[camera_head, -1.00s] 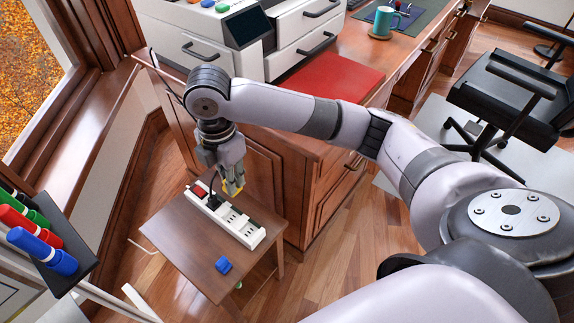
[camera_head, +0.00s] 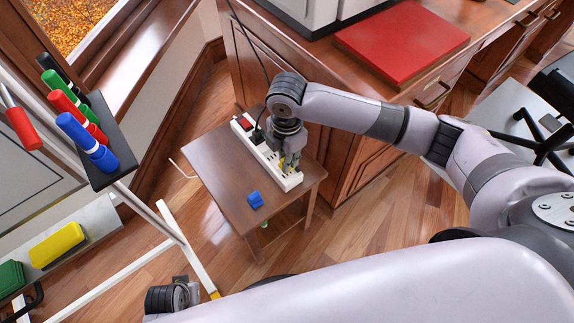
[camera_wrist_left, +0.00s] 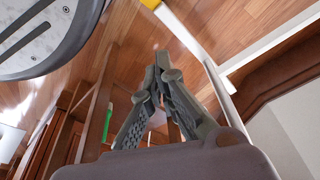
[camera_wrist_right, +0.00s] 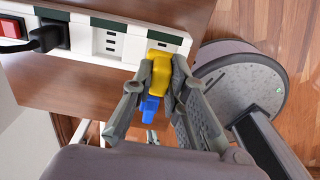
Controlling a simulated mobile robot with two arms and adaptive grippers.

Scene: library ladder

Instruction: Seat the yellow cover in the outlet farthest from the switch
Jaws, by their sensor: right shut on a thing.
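The white power strip (camera_head: 270,158) lies on a small brown table. Its red switch (camera_head: 244,122) is at one end, with a black plug (camera_wrist_right: 47,38) in the outlet beside it. My right gripper (camera_head: 289,166) is over the end away from the switch. In the right wrist view it is shut on the yellow cover (camera_wrist_right: 160,70), which overlaps the strip's edge near the last outlet. Whether the cover touches the strip cannot be told. My left gripper (camera_wrist_left: 162,65) is away from the strip, with its fingertips together and nothing visible between them.
A blue cover (camera_head: 255,199) lies on the small table (camera_head: 222,178) beside the strip. The wooden desk (camera_head: 345,150) stands close behind. A whiteboard stand (camera_head: 188,250) with markers is at the left. Bare table top lies left of the strip.

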